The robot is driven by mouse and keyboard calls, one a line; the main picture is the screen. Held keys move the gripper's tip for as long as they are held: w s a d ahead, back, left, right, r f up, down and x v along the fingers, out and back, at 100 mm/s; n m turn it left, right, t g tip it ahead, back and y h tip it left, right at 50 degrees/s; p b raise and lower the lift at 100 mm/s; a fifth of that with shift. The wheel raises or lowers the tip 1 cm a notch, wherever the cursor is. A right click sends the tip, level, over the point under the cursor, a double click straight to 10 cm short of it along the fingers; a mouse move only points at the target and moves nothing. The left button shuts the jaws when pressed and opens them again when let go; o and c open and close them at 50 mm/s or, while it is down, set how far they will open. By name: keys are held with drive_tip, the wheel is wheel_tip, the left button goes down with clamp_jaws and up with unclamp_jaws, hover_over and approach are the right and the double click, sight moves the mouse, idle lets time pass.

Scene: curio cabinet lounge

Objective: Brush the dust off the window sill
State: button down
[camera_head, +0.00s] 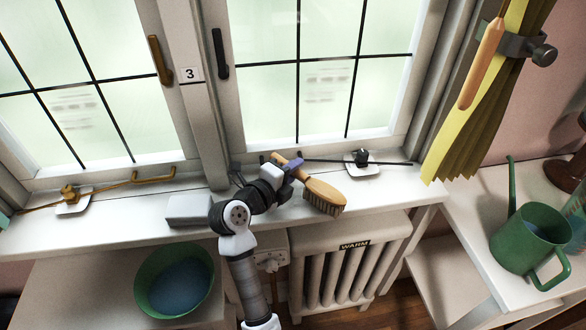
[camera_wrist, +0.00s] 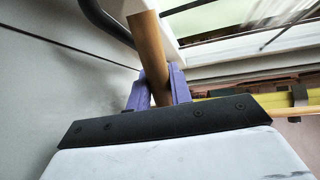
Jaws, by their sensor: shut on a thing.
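The white window sill (camera_head: 115,219) runs below the two window panes. My gripper (camera_head: 292,167) is over the right part of the sill, its purple fingers shut on the handle of a wooden brush (camera_head: 322,190). The brush head points right and down, with dark bristles facing down near the sill's front edge. I cannot tell whether the bristles touch the sill. In the wrist view the purple fingers (camera_wrist: 158,90) clasp the round wooden handle (camera_wrist: 150,50); the bristles are out of that view. No dust can be made out on the sill.
A brass window stay (camera_head: 68,193) and a dark one (camera_head: 361,158) lie on the sill. A white block (camera_head: 188,209) sits left of my arm. Below are a green bowl (camera_head: 148,288) and a radiator (camera_head: 348,262). A green watering can (camera_head: 520,243) and a yellow curtain (camera_head: 470,135) are right.

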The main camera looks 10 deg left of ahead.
drive_tip(key=shift+f, duration=0.4)
